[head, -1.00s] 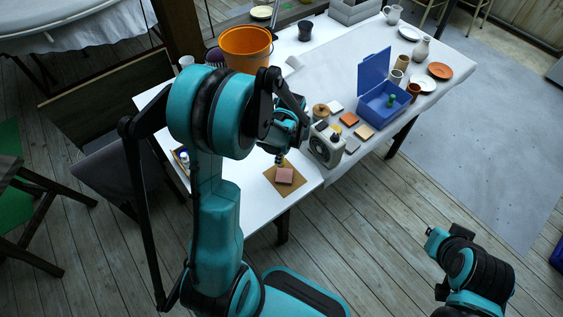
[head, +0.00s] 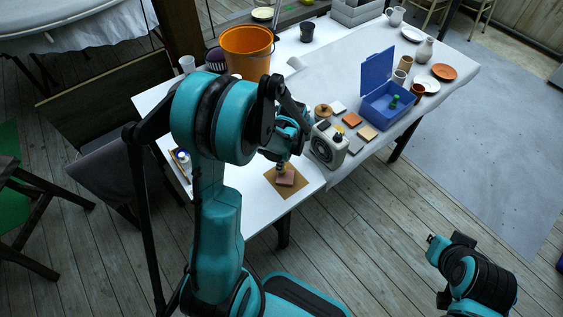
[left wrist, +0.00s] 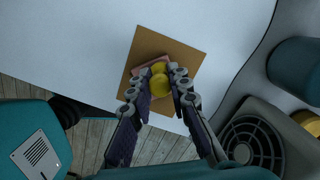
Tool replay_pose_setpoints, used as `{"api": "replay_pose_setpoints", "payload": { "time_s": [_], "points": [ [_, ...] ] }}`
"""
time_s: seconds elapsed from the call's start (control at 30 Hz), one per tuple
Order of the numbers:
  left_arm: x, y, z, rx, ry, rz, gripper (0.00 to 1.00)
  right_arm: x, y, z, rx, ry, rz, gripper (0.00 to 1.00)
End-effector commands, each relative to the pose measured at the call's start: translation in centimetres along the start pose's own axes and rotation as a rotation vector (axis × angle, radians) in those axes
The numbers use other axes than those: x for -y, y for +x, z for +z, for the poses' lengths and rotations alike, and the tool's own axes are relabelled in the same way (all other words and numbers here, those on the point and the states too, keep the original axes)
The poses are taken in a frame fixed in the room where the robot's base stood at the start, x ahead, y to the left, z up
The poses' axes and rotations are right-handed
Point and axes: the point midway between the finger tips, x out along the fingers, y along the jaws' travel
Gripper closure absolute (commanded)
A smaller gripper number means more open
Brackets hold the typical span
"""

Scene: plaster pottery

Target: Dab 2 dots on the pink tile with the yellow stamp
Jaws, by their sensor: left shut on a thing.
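The pink tile (head: 286,181) lies on a brown square mat (head: 270,184) near the front edge of the white table. My left gripper (head: 283,164) points down over the tile and is shut on the yellow stamp (left wrist: 160,84). In the left wrist view the stamp covers part of the pink tile (left wrist: 137,70). I cannot tell whether the stamp's lower end touches the tile. No dots show on the part of the tile in sight. My right gripper (head: 436,246) is low at the right, away from the table; its fingers are too small to judge.
A cream fan-like box (head: 327,144) stands close to the right of the left gripper. Several small tiles (head: 353,119) and an open blue box (head: 384,105) lie beyond it. An orange bucket (head: 246,55) stands behind. A shallow tray (head: 182,163) sits at the left.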

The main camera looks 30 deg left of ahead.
Motion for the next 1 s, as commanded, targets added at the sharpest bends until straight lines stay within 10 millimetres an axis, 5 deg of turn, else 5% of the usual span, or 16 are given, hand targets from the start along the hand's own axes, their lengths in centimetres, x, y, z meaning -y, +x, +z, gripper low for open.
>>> {"api": "replay_pose_setpoints", "payload": {
  "time_s": [1.0],
  "points": [
    [0.00, 0.48, -0.06, 0.000, 0.000, 0.000, 1.00, 0.00, 0.38, 0.27, 0.000, 0.000, 0.000, 1.00]
  ]
}}
